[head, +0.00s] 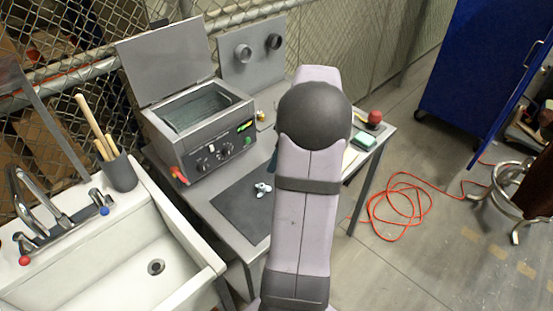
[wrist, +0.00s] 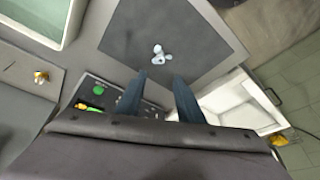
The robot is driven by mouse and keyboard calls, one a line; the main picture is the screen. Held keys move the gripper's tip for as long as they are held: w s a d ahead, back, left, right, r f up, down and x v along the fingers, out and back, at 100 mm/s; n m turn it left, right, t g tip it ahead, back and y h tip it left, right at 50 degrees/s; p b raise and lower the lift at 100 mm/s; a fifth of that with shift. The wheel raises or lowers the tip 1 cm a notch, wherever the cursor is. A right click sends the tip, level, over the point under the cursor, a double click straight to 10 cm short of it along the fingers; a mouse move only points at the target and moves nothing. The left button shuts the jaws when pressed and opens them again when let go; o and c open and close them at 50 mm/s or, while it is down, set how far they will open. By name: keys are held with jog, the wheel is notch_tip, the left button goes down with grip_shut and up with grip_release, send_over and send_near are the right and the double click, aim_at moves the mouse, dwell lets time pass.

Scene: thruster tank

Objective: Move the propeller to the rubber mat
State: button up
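A small white-and-pale-blue piece with several rounded lobes, which looks like the propeller (head: 262,189), lies on the dark grey rubber mat (head: 240,212) on the bench. In the wrist view the propeller (wrist: 158,54) lies on the mat (wrist: 200,28), just beyond my fingertips. My gripper (wrist: 160,78) is open, with its two dark fingers apart and nothing between them. The propeller appears apart from both fingers. In the head view my arm hides most of the gripper and the right side of the mat.
A cleaner bath (head: 200,125) with its lid up stands behind the mat. A white sink (head: 120,255) is at left. A small brass part (wrist: 41,77) lies on a grey surface.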

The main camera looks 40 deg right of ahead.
jog(key=s+a+f+m+g, duration=0.2)
jog(key=a+m+g, duration=0.1)
jog(key=a, duration=1.7)
jog(key=s+a+f+m+h, duration=0.2)
jog(key=s+a+f+m, duration=0.1)
jog(key=s+a, duration=0.6)
jog(key=shift+s+a+f, duration=0.15)
jog(key=shift+s+a, duration=0.05)
jog(key=shift+a, duration=0.45)
notch_tip(320, 180, up, 13)
jog(key=p, duration=1.3)
jog(key=s+d+f+n+g+h+b, duration=0.1)
jog(key=f+n+b, duration=0.1)
jog(key=f+b, duration=1.45)
jog(key=s+d+f+n+h+b, duration=0.1)
jog(key=f+n+b, duration=0.1)
jog(key=f+b, duration=1.45)
jog(key=s+d+f+n+g+h+b, duration=0.1)
jog(key=s+f+n+b, duration=0.1)
jog(key=f+b, duration=1.4)
jog(key=w+a+f+m+y+b, duration=0.1)
jog(key=w+f+m+b, duration=0.1)
jog(key=f+b, duration=0.5)
jog(key=w+a+f+m+t+y+b, duration=0.1)
jog(key=w+a+f+m+b, duration=0.1)
jog(key=f+m+b, duration=0.2)
notch_tip(320, 180, down, 3)
jog(key=b, duration=0.2)
jog(key=shift+t+y+b, duration=0.3)
jog(key=shift+y+b, duration=0.1)
